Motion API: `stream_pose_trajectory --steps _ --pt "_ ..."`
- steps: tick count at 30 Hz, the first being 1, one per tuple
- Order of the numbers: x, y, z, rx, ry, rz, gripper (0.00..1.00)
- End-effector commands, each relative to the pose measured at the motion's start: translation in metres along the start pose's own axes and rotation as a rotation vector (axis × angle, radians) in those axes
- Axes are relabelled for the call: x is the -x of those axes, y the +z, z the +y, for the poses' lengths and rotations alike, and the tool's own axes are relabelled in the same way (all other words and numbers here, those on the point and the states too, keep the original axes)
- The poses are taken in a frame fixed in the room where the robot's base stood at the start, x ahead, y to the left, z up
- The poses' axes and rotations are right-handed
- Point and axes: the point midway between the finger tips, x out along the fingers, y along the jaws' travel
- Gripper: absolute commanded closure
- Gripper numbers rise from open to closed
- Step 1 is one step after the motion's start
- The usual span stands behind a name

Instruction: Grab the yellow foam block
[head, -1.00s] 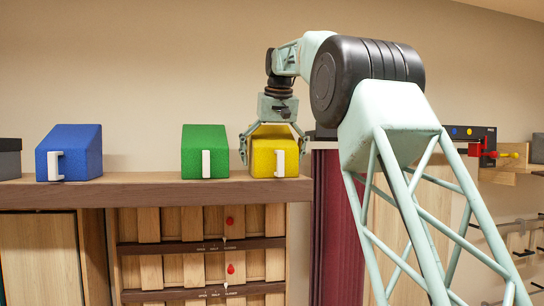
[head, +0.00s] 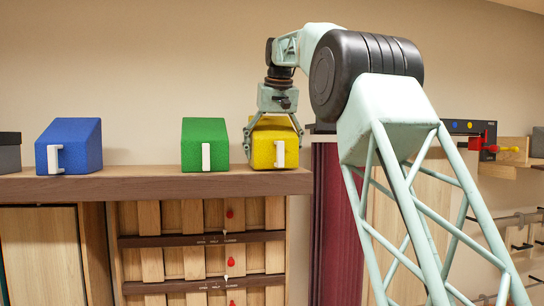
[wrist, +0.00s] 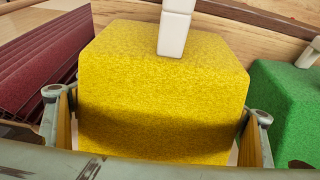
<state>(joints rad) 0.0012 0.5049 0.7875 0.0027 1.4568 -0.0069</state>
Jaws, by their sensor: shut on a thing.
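The yellow foam block (head: 274,151) has a sloped top and a white handle on its front. It is at the right end of the wooden shelf, at shelf height; I cannot tell whether it still touches the shelf. My gripper (head: 273,146) is over it from above, with one finger on each side, shut on the block. In the wrist view the yellow block (wrist: 165,85) fills the middle between my two fingers (wrist: 157,125). The white handle (wrist: 174,28) shows at the top of that view.
A green block (head: 205,147) stands on the shelf (head: 150,183) to the left, with a gap to the yellow one. A blue block (head: 70,148) stands farther left, near a dark grey box (head: 9,153). A dark red pleated curtain (head: 338,225) hangs right of the shelf.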

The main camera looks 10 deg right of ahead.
Motion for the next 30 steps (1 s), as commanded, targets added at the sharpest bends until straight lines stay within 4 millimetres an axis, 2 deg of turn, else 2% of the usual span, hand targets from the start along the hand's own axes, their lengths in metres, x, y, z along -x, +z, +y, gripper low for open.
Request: stream_pose_trajectory --steps 23,30 --pt "0.031 -0.013 0.000 0.000 0.000 0.003 0.29" --pt "0.035 -0.006 0.011 -0.001 0.000 0.001 0.29"
